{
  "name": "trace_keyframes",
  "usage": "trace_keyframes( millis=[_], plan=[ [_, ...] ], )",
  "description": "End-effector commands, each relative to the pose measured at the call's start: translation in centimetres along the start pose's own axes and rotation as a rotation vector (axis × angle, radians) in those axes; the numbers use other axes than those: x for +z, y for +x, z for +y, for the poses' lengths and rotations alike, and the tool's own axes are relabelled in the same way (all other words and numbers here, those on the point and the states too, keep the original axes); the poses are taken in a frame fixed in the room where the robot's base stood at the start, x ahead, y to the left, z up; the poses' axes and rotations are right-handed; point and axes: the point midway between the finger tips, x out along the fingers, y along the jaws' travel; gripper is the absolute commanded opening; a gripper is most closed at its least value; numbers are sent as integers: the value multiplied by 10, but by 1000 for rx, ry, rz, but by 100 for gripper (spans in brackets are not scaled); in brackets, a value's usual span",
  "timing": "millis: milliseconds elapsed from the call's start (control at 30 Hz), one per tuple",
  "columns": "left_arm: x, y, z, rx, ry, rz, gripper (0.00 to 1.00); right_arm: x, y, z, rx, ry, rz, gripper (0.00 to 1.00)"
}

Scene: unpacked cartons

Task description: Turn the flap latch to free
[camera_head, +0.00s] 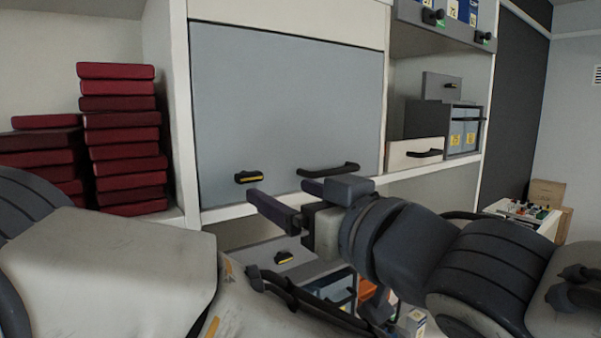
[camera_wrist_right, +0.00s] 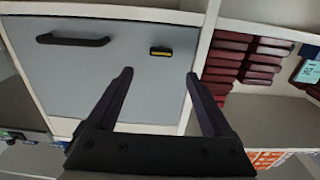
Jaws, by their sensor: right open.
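The grey-blue flap (camera_head: 285,100) is closed in its white frame. Its latch (camera_head: 248,177), a small black piece with a yellow stripe, lies horizontal at the flap's lower left. A black bar handle (camera_head: 328,169) sits to its right. In the right wrist view the flap (camera_wrist_right: 110,85) is upside down, with the latch (camera_wrist_right: 161,52) beyond and between my fingers. My right gripper (camera_head: 285,203) is open and empty, below and in front of the flap, apart from the latch; its fingers also show in the wrist view (camera_wrist_right: 160,82). My left gripper is out of view.
Stacks of dark red boxes (camera_head: 122,140) stand on the shelf left of the flap. A lower grey panel with another yellow-striped latch (camera_head: 284,257) is below. A grey unit with drawers (camera_head: 440,128) stands on the right shelf. The white shelf edge (camera_head: 225,211) runs just under the flap.

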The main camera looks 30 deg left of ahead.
Motion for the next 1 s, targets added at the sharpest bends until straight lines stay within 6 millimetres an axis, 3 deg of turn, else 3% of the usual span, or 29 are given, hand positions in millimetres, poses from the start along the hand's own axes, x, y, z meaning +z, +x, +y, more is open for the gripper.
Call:
trace_keyframes(
  millis=[600, 1000],
  plan=[
    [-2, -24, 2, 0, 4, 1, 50, -4, 94, -3, -6, 0, 2, 85],
    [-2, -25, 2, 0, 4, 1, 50, -1, 102, -3, -5, -1, 2, 85]
  ],
)
